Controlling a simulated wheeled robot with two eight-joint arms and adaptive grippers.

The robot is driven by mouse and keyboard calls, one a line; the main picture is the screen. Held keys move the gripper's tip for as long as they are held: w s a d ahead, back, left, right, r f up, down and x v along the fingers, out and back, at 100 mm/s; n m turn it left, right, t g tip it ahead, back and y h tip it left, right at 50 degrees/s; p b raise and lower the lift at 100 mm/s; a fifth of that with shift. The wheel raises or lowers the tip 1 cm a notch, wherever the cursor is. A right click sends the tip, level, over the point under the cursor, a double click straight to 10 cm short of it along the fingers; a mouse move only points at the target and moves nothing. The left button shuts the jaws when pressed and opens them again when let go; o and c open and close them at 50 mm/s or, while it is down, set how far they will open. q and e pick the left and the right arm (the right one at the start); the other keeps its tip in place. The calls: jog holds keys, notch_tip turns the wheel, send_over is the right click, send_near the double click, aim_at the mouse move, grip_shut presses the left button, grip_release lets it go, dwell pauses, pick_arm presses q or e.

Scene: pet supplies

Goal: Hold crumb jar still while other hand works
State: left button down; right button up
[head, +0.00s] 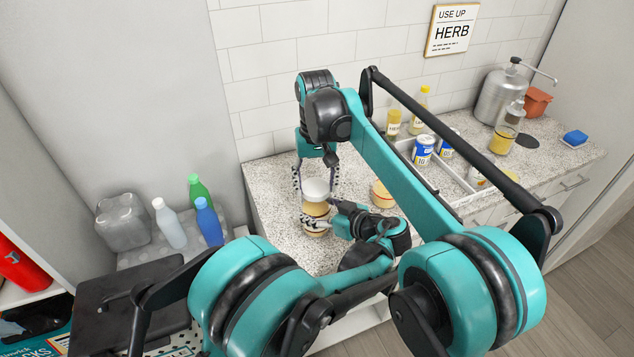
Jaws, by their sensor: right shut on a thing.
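The crumb jar (316,208) stands on the speckled counter, with a white lid (316,187) on top and tan contents showing below. My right gripper (315,184) comes down from above with its fingers on either side of the white lid and is shut on it. My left gripper (322,214) reaches in low from the right side of the jar. One of its fingers lies across the front of the jar's body. Its other finger is partly hidden, so its grip on the body is unclear.
A tan tub (381,194) stands right of the jar, close to my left gripper. A divided tray (457,187) holds cans and bottles. A metal pump dispenser (500,97) and a blue sponge (575,138) are farther right. Bottles (169,225) stand at left. Counter near the jar's left is clear.

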jog(key=m, duration=0.7)
jog(key=shift+a, duration=0.15)
jog(key=m, duration=0.7)
jog(key=shift+w+a, duration=0.1)
jog(key=m, duration=0.7)
jog(key=shift+w, duration=0.15)
jog(key=m, duration=0.4)
jog(key=shift+w+m, duration=0.1)
jog(key=shift+m, duration=0.3)
jog(key=m, duration=0.4)
jog(key=o, duration=0.9)
